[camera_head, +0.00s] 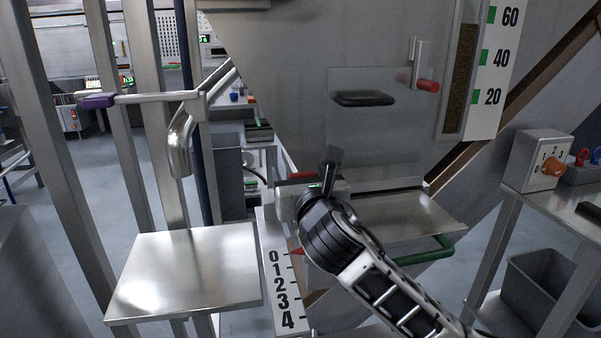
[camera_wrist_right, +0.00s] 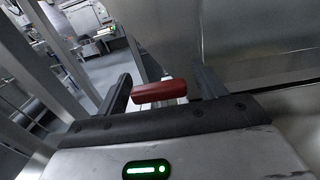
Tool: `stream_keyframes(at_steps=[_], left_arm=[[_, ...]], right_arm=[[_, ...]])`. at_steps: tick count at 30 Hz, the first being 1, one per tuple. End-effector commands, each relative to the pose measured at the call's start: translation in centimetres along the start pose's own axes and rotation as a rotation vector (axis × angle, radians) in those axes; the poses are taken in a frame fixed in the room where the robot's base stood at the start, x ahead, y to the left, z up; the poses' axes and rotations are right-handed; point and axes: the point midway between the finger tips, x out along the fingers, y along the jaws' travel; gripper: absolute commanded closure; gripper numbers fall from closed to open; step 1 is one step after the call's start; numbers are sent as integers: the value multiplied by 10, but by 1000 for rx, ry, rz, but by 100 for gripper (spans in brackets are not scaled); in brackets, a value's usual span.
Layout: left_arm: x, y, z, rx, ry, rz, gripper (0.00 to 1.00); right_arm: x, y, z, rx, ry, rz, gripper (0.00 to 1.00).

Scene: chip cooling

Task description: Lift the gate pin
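A red bar-shaped handle (camera_wrist_right: 160,91) lies crosswise between the fingers of my right gripper (camera_wrist_right: 163,80) in the right wrist view, with gaps at both sides. A red piece (camera_head: 300,176) shows beside my right gripper (camera_head: 318,181) in the head view, mostly hidden by it. The gripper is open. Another red grip (camera_head: 428,86) sticks out from a steel bracket (camera_head: 414,55) on the hopper front, up and right of the gripper. I cannot tell for certain which red piece is the gate pin. My left gripper is not in view.
A numbered 0–4 scale (camera_head: 282,290) with a red pointer stands below the gripper. A steel tray (camera_head: 185,270) is at left, a green handle (camera_head: 432,250) at right. The hopper wall (camera_head: 300,70) is close behind. A dial box (camera_head: 540,160) stands on the right table.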

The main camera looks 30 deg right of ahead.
Motion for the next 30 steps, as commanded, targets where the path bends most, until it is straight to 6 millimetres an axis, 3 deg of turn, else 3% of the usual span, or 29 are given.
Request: stream_keyframes(at_steps=[8,13,25,30], left_arm=[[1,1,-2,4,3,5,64],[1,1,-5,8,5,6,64],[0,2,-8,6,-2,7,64],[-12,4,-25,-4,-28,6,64]], right_arm=[[-1,0,0,1,-1,0,31],[-15,0,0,1,0,2,31],[-109,0,0,2,3,4,31],[-138,0,7,-3,8,1,31]])
